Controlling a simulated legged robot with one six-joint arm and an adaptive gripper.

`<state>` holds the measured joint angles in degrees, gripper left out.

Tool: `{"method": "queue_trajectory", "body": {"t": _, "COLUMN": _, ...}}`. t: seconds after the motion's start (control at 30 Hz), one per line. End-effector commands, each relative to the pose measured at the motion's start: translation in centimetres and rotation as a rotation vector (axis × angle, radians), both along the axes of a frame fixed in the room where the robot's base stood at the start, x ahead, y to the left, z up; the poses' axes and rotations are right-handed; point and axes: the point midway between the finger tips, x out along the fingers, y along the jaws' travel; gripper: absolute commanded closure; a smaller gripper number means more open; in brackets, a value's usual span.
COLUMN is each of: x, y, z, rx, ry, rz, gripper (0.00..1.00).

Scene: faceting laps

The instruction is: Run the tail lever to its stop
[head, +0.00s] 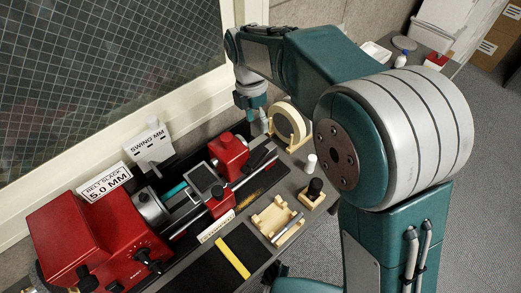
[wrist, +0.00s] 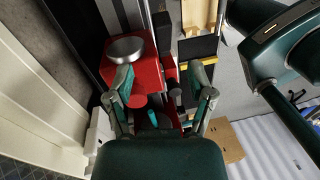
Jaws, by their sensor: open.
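The red tailstock (head: 228,151) stands at the right end of the small red lathe. A black lever-like part (head: 260,158) shows beside it; I take this as the tail lever, but its exact shape and angle are hard to tell. In the wrist view the red tailstock (wrist: 143,72) lies under the left finger, with a silver round wheel on it. A dark upright bar (wrist: 161,32) beside it may be the lever. My gripper (wrist: 165,88) is open and empty, its fingers spread above the tailstock area. In the head view my gripper (head: 252,104) hangs behind the tailstock, apart from the lever.
The red headstock (head: 95,245) and a "belt slack" sign (head: 104,184) are at the left. A "swing mm" sign (head: 150,145) stands by the window sill. A cream wheel on a stand (head: 288,121), a white bottle (head: 310,163) and a wooden tray (head: 273,217) crowd the bench's right side.

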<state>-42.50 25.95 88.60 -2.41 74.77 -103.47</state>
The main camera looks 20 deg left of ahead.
Motion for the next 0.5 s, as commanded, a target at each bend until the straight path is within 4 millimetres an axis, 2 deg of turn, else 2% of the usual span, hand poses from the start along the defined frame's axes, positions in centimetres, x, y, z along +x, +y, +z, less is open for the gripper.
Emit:
{"method": "queue_trajectory", "body": {"t": 0.17, "x": -0.2, "y": -0.3, "z": -1.7, "rx": -0.002, "ry": 0.004, "rz": 0.006, "gripper": 0.31}}
{"method": "queue_trajectory", "body": {"t": 0.5, "x": -0.8, "y": -1.1, "z": -7.9, "rx": -0.005, "ry": 0.004, "rz": 0.004, "gripper": 0.31}}
